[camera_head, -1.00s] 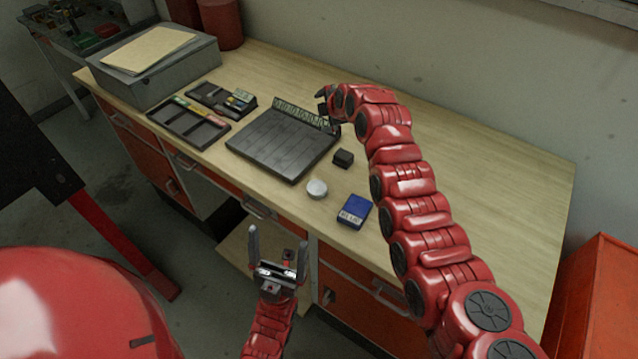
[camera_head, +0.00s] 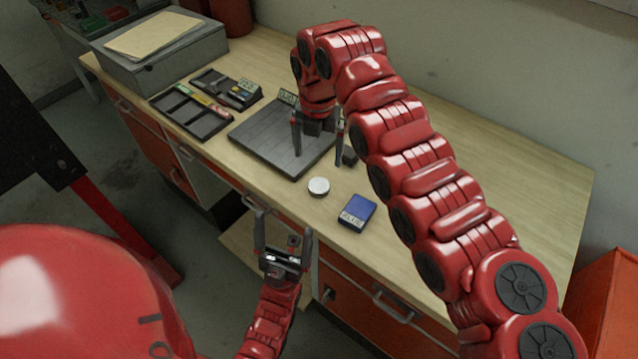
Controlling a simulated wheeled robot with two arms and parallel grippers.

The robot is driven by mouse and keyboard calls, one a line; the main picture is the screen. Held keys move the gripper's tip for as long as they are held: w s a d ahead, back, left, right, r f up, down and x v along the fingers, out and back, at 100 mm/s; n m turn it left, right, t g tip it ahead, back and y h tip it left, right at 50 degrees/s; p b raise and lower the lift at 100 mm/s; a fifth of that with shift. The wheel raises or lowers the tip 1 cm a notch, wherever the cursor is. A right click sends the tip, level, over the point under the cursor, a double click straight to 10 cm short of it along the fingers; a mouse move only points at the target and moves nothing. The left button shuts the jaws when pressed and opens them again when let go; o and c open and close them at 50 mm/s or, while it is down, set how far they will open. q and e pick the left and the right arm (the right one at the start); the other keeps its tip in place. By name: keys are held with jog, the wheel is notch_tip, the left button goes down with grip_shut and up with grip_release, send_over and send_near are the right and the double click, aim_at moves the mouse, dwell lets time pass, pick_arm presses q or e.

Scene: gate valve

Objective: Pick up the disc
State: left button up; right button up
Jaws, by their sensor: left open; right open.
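The disc (camera_head: 319,187) is a small, round, pale grey-white piece lying flat on the wooden workbench, near its front edge. My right gripper (camera_head: 318,158) is open and points down over the right part of the dark flat board, behind the disc and apart from it. Nothing shows between its fingers. My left gripper (camera_head: 284,228) is open and empty, pointing up in front of the bench, below the disc in the picture.
A dark flat board (camera_head: 270,137) lies behind the disc. A small black block (camera_head: 349,157) is partly hidden by my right gripper. A blue box (camera_head: 357,213) lies right of the disc. Dark trays (camera_head: 190,122) and a grey case (camera_head: 160,62) stand left on the workbench (camera_head: 480,190).

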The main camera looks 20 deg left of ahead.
jog(key=p, duration=0.2)
send_over(319, 185)
notch_tip(319, 185, down, 4)
jog(key=shift+a+f, duration=0.1)
jog(key=shift+f, duration=0.55)
jog(key=shift+f+p, duration=0.4)
notch_tip(319, 185, down, 3)
jog(key=shift+s+f+p, duration=0.1)
jog(key=shift+f+p, duration=0.1)
jog(key=shift+p, duration=1.05)
jog(key=shift+f, duration=0.5)
grip_shut()
